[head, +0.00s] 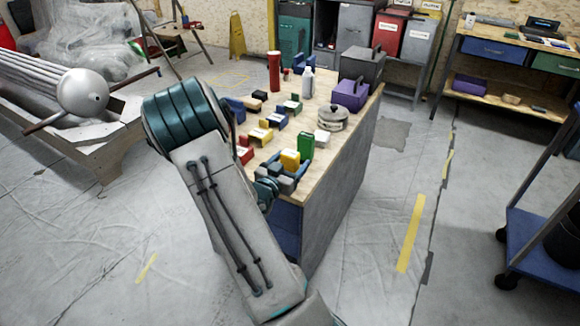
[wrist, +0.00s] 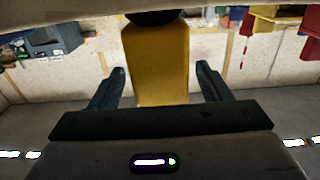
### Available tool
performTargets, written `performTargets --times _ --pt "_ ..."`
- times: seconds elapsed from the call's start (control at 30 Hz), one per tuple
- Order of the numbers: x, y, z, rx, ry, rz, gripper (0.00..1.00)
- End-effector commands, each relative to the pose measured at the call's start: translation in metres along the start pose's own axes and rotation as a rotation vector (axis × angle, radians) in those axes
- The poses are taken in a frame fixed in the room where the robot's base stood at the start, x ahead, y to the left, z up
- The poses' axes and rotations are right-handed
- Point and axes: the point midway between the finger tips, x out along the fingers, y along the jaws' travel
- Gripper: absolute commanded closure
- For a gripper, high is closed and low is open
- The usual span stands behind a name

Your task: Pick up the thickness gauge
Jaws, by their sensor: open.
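A yellow block-like thing (head: 290,160) stands near the front end of the wooden bench top. It appears to be the thickness gauge, though no label is readable. In the wrist view the yellow thing (wrist: 158,62) lies between the two dark fingers, with a dark round part at its far end. My gripper (head: 287,176) is low over the bench front at the yellow thing. In the wrist view my gripper (wrist: 160,72) is open, with a visible gap on each side of the yellow thing. The arm hides part of the bench front.
A green box (head: 305,147) stands close behind the yellow thing. A metal pot (head: 332,118), purple box (head: 350,95), red flashlight (head: 274,72) and several small coloured items crowd the bench (head: 345,140). A blue cart (head: 540,240) stands at right; the floor between is clear.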

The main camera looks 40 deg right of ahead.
Motion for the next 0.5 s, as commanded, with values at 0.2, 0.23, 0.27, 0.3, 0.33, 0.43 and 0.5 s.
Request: performTargets --times 0.2,0.23,0.27,0.3,0.33,0.43,0.5 --pt "0.019 -0.001 0.000 0.001 -0.001 -0.001 0.29" --pt "0.019 -0.001 0.000 0.001 -0.001 -0.001 0.29" --pt "0.019 -0.001 0.000 0.001 -0.001 -0.001 0.29" --pt "0.019 -0.001 0.000 0.001 -0.001 -0.001 0.29" --pt "0.019 -0.001 0.000 0.001 -0.001 -0.001 0.29" --pt "0.019 -0.001 0.000 0.001 -0.001 -0.001 0.37" --pt "0.019 -0.001 0.000 0.001 -0.001 -0.001 0.57"
